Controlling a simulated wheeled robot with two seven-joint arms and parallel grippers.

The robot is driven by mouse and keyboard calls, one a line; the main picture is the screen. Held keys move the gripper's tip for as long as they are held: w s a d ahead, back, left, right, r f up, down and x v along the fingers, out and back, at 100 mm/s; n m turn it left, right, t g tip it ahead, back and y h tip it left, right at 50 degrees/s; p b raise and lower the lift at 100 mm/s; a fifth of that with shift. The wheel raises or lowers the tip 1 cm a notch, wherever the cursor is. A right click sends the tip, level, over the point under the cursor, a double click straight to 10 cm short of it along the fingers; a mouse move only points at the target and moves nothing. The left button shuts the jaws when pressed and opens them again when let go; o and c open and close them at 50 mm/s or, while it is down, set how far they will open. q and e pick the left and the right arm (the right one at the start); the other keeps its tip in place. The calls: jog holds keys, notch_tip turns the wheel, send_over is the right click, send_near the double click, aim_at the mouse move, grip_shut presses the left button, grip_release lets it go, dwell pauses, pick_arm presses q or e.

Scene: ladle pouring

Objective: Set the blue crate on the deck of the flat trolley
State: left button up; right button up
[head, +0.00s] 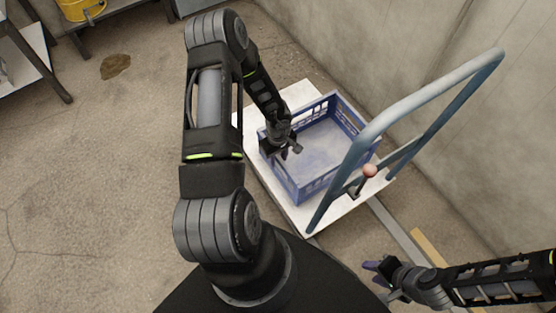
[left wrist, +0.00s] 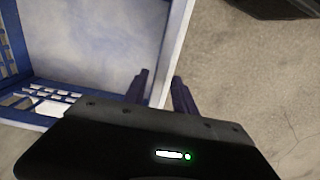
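The blue crate (head: 318,185) sits upright and looks empty, over the white deck (head: 262,178) of the flat trolley in the head view. It appears to rest on the deck, with white deck showing around it. My left gripper (head: 292,150) is at the crate's left wall. In the left wrist view my left gripper (left wrist: 160,92) has its fingers apart, one on each side of the crate's edge (left wrist: 172,45), with a gap visible. My right gripper (head: 376,272) is low at the right, away from the crate; its finger opening is unclear.
The trolley's blue-grey push handle (head: 432,88) rises at the right of the crate, near the wall (head: 450,40). A lever with a pink knob (head: 370,171) stands by its base. Shelving with a yellow bucket (head: 82,8) is at the upper left.

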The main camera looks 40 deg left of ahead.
pick_arm(q)
notch_tip(320, 180, up, 9)
jog(key=p, duration=0.2)
jog(key=shift+p, duration=0.4)
dwell(1.4)
